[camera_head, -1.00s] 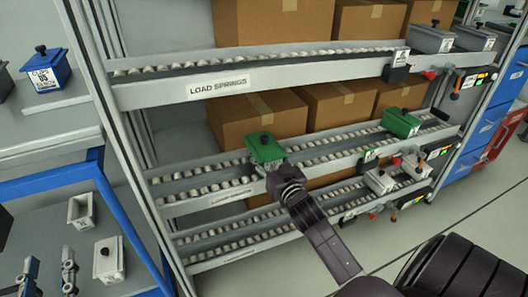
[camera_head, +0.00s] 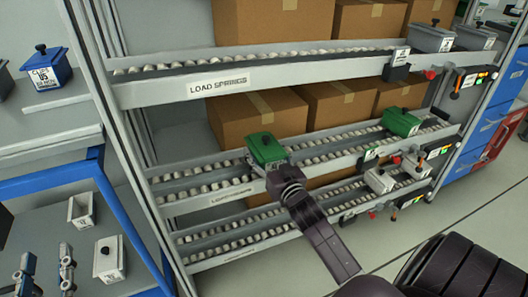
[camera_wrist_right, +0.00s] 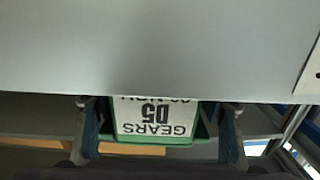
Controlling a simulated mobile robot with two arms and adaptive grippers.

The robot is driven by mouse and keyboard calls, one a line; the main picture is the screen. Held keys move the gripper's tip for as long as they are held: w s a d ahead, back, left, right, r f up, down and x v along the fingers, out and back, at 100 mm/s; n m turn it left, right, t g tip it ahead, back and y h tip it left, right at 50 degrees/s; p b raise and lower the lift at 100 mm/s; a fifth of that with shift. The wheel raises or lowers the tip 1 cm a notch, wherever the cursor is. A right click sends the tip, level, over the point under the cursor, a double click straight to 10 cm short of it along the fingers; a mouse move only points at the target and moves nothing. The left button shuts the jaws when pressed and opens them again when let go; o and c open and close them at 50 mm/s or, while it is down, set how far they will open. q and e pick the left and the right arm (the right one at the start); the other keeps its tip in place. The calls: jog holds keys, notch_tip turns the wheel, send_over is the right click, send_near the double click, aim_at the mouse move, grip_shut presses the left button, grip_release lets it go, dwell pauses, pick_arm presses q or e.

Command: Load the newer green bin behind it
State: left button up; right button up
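A grey rail (camera_wrist_right: 160,55) hides part of the label. Another green bin (camera_head: 401,122) sits further right on the same lane, with free rollers between them. My left gripper is not in view.
Upper and lower roller lanes run above (camera_head: 245,60) and below (camera_head: 225,240), with cardboard boxes (camera_head: 247,114) behind. Grey bins (camera_head: 379,181) sit at the lower lane's right end. At left, shelves hold a blue bin (camera_head: 48,70) and white bins (camera_head: 109,262).

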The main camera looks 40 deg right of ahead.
aim_at(273, 165)
jog(key=shift+f, duration=0.1)
jog(key=shift+f, duration=0.2)
jog(key=shift+v, duration=4.05)
jog(key=shift+r, duration=0.2)
dwell(0.5)
